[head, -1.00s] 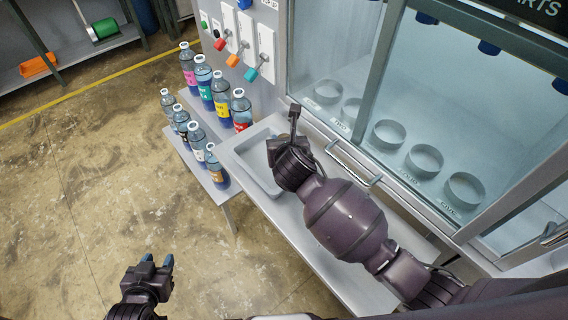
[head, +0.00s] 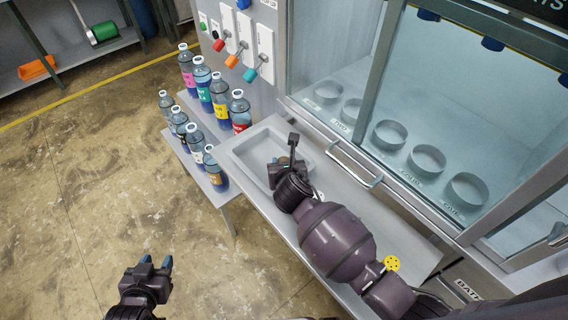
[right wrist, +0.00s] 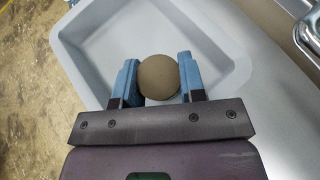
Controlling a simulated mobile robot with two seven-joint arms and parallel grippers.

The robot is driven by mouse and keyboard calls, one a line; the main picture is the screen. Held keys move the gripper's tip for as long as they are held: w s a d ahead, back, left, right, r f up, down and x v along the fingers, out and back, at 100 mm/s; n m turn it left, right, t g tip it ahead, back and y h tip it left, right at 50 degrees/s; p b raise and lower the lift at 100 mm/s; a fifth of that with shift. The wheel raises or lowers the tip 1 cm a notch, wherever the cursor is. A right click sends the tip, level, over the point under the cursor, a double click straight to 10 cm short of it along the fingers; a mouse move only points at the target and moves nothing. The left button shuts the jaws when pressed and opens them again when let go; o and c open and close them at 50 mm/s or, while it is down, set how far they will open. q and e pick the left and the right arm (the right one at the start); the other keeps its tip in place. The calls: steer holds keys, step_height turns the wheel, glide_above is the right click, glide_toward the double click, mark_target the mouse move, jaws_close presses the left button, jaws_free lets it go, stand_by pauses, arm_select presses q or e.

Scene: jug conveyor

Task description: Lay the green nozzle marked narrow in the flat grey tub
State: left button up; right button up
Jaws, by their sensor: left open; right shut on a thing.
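The flat grey tub (head: 246,160) is set in the counter left of the glass cabinet; its inside also shows in the right wrist view (right wrist: 95,45). My right gripper (right wrist: 158,82) is shut on a round, plain olive-brown thing (right wrist: 158,76), held over the tub's near part. Its height above the tub floor is hard to tell. No marking shows on it, and it does not look green from here. I cannot make out a green nozzle marked narrow in either view. My left gripper (head: 156,263) is open and empty, low at the left above the floor.
A yellow disc with dark holes (head: 391,264) lies on the counter beside my right arm. Several labelled bottles (head: 219,96) stand on steps left of the tub. The cabinet (head: 400,110) with round rings and its handle (head: 354,165) border the counter's far side.

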steer(key=shift+s+f, duration=0.1)
steer(key=shift+f, duration=0.35)
steer(key=shift+s+f, duration=0.1)
steer(key=shift+f, duration=0.15)
steer(key=o, duration=1)
steer(key=shift+s+d+f, duration=0.1)
steer(key=shift+f, duration=0.1)
steer(key=shift+r, duration=0.2)
steer(key=shift+w+r+p+v, duration=0.1)
steer(key=shift+r+p+v, duration=0.15)
steer(key=shift+v, duration=1.8)
steer(key=shift+w+r+p+v, duration=0.2)
steer(key=shift+p+v, duration=0.15)
steer(key=shift+v, duration=1.65)
steer(key=shift+w+r+p+v, duration=0.1)
steer(key=shift+r+p+v, duration=0.15)
steer(key=shift+v, duration=1.8)
